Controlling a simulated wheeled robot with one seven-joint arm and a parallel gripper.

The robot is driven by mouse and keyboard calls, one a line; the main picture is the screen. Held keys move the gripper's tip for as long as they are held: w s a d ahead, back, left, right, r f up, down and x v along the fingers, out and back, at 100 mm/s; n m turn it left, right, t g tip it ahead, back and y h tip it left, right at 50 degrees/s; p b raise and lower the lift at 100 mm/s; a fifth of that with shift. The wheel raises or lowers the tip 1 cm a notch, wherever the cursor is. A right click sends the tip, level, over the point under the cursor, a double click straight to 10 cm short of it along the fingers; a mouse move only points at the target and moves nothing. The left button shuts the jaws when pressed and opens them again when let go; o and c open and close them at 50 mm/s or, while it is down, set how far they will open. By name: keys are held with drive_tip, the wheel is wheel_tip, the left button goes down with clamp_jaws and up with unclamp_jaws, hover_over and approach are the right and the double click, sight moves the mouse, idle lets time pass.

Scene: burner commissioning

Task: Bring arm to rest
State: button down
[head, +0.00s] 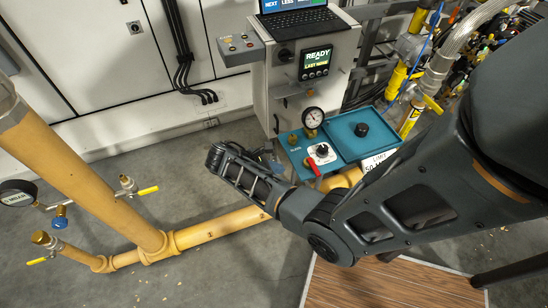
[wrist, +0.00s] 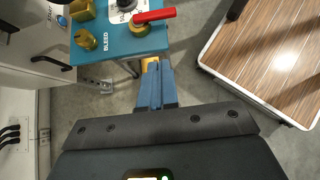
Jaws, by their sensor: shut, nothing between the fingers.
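My arm reaches in from the right in the head view, and its far end hangs in front of the teal panel (head: 345,150), over the floor and the yellow pipe. My gripper (wrist: 156,72) shows clearly in the wrist view. Its two blue fingers lie together, shut and empty, pointing toward the floor beside the teal panel. In the head view the fingers are mostly hidden by the hand. A red lever (wrist: 153,16) is close to the fingers in the wrist view, apart from them. It also shows on the panel in the head view (head: 313,166).
A gauge (head: 313,118) stands on the panel. Behind is a cabinet with a screen reading READY (head: 316,62) and a laptop (head: 298,18). Yellow pipework (head: 110,190) with valves fills the left. A wooden-topped surface (head: 375,285) is at the lower right. Grey floor is open lower left.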

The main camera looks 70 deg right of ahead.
drive_tip(key=shift+w, duration=0.1)
drive_tip(key=s+a+f+t, duration=0.3)
drive_tip(key=s+f+t, duration=0.1)
drive_tip(key=s+t, duration=0.2)
drive_tip(key=s+a+r+m+t+y, duration=0.2)
drive_tip(key=s+a+r+t, duration=0.2)
drive_tip(key=a+r+t, duration=0.4)
drive_tip(key=s+a+r+m+t+y, duration=0.1)
drive_tip(key=s+a+r+m+t, duration=0.1)
drive_tip(key=a+r, duration=0.3)
drive_tip(key=s+a+r+m+t+y, duration=0.2)
drive_tip(key=a+r, duration=0.3)
drive_tip(key=r, duration=0.9)
drive_tip(key=s+a+r+m+t+y, duration=0.1)
drive_tip(key=a+r+t, duration=0.3)
drive_tip(key=r, duration=0.5)
drive_tip(key=shift+s+a+r+m, duration=0.2)
drive_tip(key=shift+s+a+m, duration=0.2)
drive_tip(key=shift+a+m, duration=0.25)
drive_tip(key=shift+d, duration=0.15)
